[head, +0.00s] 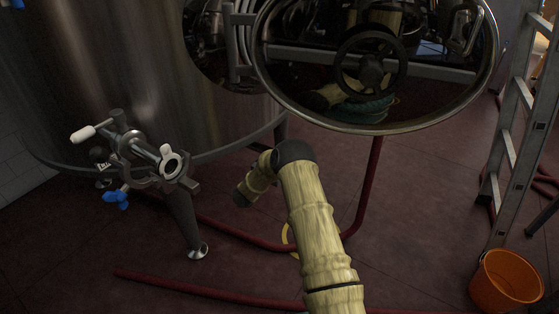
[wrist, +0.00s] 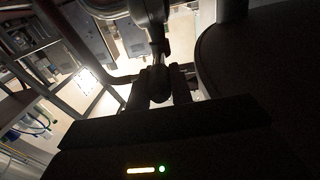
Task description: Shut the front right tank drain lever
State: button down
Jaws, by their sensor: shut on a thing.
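My gripper (wrist: 163,92) shows in the wrist view with its two dark fingers shut around a dark, round-ended lever handle (wrist: 159,82). The handle runs up to a grey valve fitting (wrist: 146,12) at the top of that view. The light is dim, so its colour and exact angle are hard to tell. In the head view my arm bends left near the middle, and the jaws and the held lever cannot be made out. The steel tank (head: 110,60) fills the left, with a valve assembly (head: 145,155), a white-handled lever (head: 83,134) and a blue handle (head: 116,198) on its lower front.
An open oval manway door (head: 460,108) with a handwheel (head: 370,68) hangs above my arm. Red hoses (head: 372,185) cross the floor. A tank leg (head: 185,220) stands left of my arm. A ladder (head: 520,130) and an orange bucket (head: 506,280) stand at right.

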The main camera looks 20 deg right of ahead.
jog(key=c, duration=1.3)
grip_release()
jog(key=shift+w, duration=0.15)
jog(key=shift+o, duration=0.2)
jog(key=shift+a, duration=0.1)
jog(key=p+v, duration=0.5)
jog(key=v, duration=1.2)
jog(key=shift+s, duration=0.3)
jog(key=shift+w, duration=0.1)
